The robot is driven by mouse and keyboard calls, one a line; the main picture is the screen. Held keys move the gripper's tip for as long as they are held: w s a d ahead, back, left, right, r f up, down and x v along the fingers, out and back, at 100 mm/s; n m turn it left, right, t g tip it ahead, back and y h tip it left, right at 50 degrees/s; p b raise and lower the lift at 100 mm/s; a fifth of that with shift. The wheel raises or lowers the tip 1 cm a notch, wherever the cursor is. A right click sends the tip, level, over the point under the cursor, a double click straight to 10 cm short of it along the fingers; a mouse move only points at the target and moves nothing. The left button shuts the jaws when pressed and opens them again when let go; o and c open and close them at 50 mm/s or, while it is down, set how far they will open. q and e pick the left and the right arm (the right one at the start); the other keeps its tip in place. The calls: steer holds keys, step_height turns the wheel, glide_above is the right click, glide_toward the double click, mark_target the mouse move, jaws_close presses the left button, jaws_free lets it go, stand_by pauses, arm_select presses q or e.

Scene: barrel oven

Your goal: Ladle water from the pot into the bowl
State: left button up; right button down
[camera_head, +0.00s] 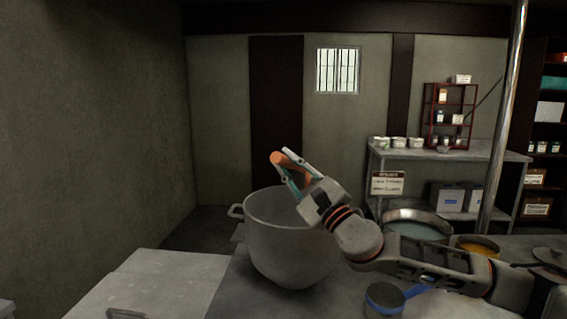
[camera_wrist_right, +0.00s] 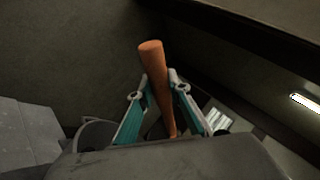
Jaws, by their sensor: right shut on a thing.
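My right gripper (camera_head: 291,176) is shut on an orange-brown wooden handle (camera_head: 277,157), probably the ladle's. In the right wrist view the handle (camera_wrist_right: 152,75) stands up between the two fingers (camera_wrist_right: 158,95). The ladle's lower end is hidden. The gripper is above a large grey metal pot (camera_head: 290,255) with a side handle. The pot's inside is mostly hidden, so I cannot tell what it holds. A wide round vessel (camera_head: 442,217) with pale bluish liquid stands to the right, behind my arm. I cannot tell which vessel is the bowl. My left gripper is not in view.
A smaller vessel with orange contents (camera_head: 478,246) stands at the right. A dark round object with a blue handle (camera_head: 385,296) lies at the front. A metal post (camera_head: 505,110) rises at the right. A shelf (camera_head: 450,155) with jars stands behind. The pale top at front left (camera_head: 165,275) is mostly clear.

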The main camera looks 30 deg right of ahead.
steer(key=shift+s, duration=0.1)
steer(key=shift+d+r+m+h, duration=0.15)
steer(key=shift+r+m+h, duration=0.25)
steer(key=shift+m, duration=0.1)
steer(key=w+d+r+m+g+h+p, duration=0.1)
steer(key=d+r+m+h+p, duration=0.15)
steer(key=d+m+h, duration=0.4)
steer(key=w+d+r+m+g+h+p, duration=0.15)
steer(key=d+r+m, duration=0.25)
steer(key=m, duration=0.5)
steer(key=w+d+f+m+g+h+p, duration=0.1)
steer(key=d+f+m+g+p, duration=0.2)
steer(key=d+f+m+p, duration=0.4)
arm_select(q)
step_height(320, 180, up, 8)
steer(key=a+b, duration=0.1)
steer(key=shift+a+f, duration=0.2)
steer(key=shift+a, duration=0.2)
arm_select(e)
step_height(320, 180, up, 6)
steer(key=shift+w+d+r, duration=0.2)
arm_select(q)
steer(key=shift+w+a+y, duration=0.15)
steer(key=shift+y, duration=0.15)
